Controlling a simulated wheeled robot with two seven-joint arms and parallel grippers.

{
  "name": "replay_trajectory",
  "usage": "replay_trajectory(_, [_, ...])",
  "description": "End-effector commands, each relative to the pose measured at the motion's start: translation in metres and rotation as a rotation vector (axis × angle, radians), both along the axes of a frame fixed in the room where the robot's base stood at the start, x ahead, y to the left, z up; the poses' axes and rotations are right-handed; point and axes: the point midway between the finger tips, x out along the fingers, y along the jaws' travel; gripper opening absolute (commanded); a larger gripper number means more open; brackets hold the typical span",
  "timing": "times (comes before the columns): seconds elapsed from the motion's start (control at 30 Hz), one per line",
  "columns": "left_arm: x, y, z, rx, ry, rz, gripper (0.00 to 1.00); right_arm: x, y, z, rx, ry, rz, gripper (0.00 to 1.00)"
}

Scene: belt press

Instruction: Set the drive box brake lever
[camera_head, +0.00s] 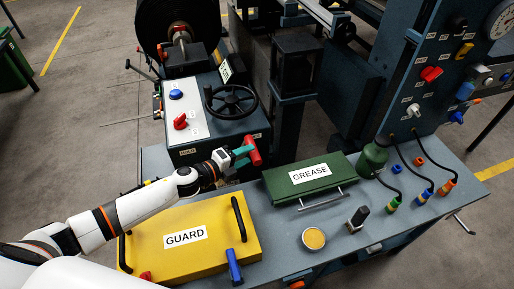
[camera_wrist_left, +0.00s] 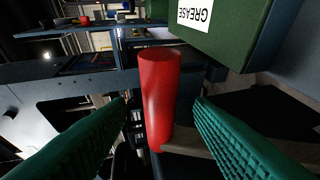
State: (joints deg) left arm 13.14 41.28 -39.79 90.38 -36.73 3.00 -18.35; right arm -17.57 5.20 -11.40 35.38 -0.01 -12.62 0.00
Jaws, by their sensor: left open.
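The drive box (camera_head: 217,138) is a dark grey-blue cabinet with a black handwheel, a blue button and a red knob on top. A red cylindrical grip (camera_head: 253,151), which looks like the brake lever's handle, stands at its front right corner. In the left wrist view the red grip (camera_wrist_left: 158,90) sits between the two green fingers, with a gap on each side. My left gripper (camera_head: 244,153) is open around or just short of it; the exact depth is hard to tell. The lever's lower part is mostly hidden. My right gripper is not in view.
A green GREASE box (camera_head: 285,184) lies just right of the red grip. A yellow GUARD cover (camera_head: 160,246) lies below my left arm. A tin (camera_head: 313,239), a small dark-topped object (camera_head: 358,219) and hoses with coloured ends occupy the bench's right side.

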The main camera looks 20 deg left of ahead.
Motion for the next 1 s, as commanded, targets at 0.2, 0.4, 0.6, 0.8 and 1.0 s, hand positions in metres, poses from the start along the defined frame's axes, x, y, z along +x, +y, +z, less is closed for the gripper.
replay_trajectory(0.2, [0.032,-0.020,-0.008,-0.002,0.000,0.002,0.48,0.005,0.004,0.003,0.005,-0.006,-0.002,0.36])
replay_trajectory(0.4, [0.044,-0.028,-0.012,-0.002,0.000,0.001,0.48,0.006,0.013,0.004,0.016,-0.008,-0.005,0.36])
replay_trajectory(0.6, [0.045,-0.029,-0.013,-0.002,0.001,0.001,0.48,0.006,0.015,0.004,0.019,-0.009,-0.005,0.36])
replay_trajectory(0.8, [0.045,-0.029,-0.013,-0.002,0.001,0.001,0.31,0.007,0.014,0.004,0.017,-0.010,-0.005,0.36])
replay_trajectory(1.0, [0.045,-0.029,-0.013,-0.002,0.001,0.001,0.00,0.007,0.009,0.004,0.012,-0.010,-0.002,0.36])
